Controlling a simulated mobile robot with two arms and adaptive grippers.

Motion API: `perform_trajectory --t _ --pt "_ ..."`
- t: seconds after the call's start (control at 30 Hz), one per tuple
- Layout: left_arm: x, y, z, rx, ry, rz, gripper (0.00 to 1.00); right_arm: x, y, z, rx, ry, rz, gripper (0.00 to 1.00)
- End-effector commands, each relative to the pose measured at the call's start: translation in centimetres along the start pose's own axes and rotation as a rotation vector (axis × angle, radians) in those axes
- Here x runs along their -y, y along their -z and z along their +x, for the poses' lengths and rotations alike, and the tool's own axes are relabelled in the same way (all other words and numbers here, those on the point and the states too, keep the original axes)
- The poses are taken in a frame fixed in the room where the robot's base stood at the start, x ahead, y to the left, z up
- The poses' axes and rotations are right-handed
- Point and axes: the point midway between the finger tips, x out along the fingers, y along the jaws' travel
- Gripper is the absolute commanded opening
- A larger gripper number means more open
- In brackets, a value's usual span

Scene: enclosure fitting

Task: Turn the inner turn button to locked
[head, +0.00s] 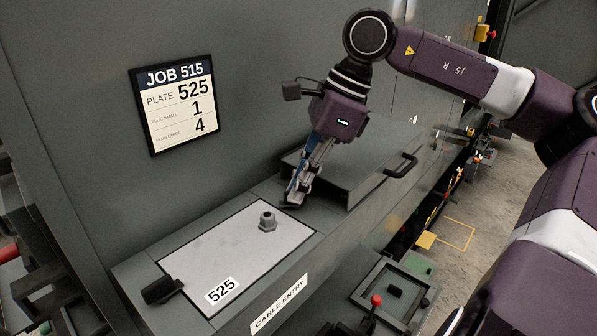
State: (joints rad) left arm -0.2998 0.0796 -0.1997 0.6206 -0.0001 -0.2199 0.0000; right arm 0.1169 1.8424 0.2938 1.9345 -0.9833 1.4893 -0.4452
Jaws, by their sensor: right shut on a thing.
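A light grey plate (222,252) marked 525 lies flat on the ledge labelled CABLE ENTRY. My right gripper (295,198) points down at the plate's far right corner. Its fingers are shut on the inner turn button, a small dark part mostly hidden by the fingertips; I cannot tell its exact angle. The other turn button (161,290), black, sits at the plate's near left end, with its tip at or close to the plate edge. My left gripper is out of view.
A grey hex plug (267,221) stands on the plate close to my right gripper. A raised grey cover (352,170) with a black handle (402,165) is just behind it. A JOB 515 sign (176,105) hangs on the wall. A tray (391,292) sits lower right.

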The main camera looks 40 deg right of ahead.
Motion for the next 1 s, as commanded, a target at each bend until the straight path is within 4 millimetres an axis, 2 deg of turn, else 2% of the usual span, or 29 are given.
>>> perform_trajectory --t 0.03,0.4,0.7,1.0 --pt "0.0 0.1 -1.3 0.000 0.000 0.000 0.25 0.1 -0.2 -0.6 0.000 -0.018 -0.039 0.00" --pt "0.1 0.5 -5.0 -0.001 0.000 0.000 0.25 0.4 -0.2 -0.5 -0.003 -0.148 -0.358 0.00" --pt "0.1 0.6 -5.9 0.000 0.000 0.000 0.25 0.5 -0.2 -0.1 -0.003 -0.232 -0.567 0.00" --pt "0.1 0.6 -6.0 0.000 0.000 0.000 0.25 0.6 -0.3 -0.1 0.000 -0.275 -0.679 0.00"
